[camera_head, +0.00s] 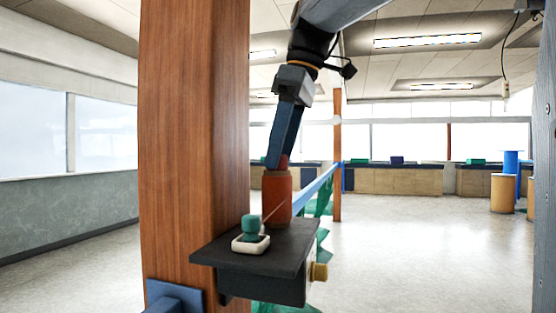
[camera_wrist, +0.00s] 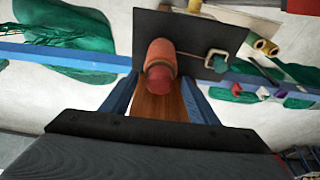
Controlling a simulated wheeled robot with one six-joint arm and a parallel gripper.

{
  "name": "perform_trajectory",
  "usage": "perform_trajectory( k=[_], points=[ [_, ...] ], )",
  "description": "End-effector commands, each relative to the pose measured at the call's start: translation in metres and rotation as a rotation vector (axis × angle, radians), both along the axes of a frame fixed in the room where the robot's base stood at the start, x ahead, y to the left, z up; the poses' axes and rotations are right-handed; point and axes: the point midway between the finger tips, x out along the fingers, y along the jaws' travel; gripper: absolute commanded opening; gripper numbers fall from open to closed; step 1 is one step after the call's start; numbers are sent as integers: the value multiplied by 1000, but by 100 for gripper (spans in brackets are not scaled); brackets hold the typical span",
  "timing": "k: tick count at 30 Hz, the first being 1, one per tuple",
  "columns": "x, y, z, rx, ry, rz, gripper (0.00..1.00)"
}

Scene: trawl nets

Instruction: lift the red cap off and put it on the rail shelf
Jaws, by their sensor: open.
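The red cap (camera_head: 283,161) tops an upright orange-red cylinder (camera_head: 277,197). In the wrist view the cap (camera_wrist: 160,82) is nearest me, with the cylinder (camera_wrist: 160,53) behind it. The cylinder stands on a dark shelf (camera_head: 222,252) by the wooden post; the shelf also shows in the wrist view (camera_wrist: 190,28). My gripper (camera_head: 283,160) points down at the cap from above. In the wrist view my gripper (camera_wrist: 160,88) is open, one blue finger on each side of the cap. I cannot tell whether either finger touches it.
A teal knob-like piece (camera_head: 250,226) sits in a white-rimmed holder (camera_head: 250,245) beside the cylinder. A thick wooden post (camera_head: 194,130) stands left. A blue rail (camera_head: 318,187) with green netting (camera_head: 323,205) runs behind. Bare shelf surface lies left of the holder.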

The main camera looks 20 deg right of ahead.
Motion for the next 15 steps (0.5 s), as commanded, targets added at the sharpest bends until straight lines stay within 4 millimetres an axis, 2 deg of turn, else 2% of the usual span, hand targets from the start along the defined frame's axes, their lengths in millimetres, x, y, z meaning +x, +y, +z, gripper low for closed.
perform_trajectory(
  k=[6, 13, 15],
  points=[
    [0, 0, 0, -1, -1, 1, 53],
    [0, 0, 0, -1, -1, 1, 14],
    [0, 0, 0, -1, -1, 1, 10]
  ],
)
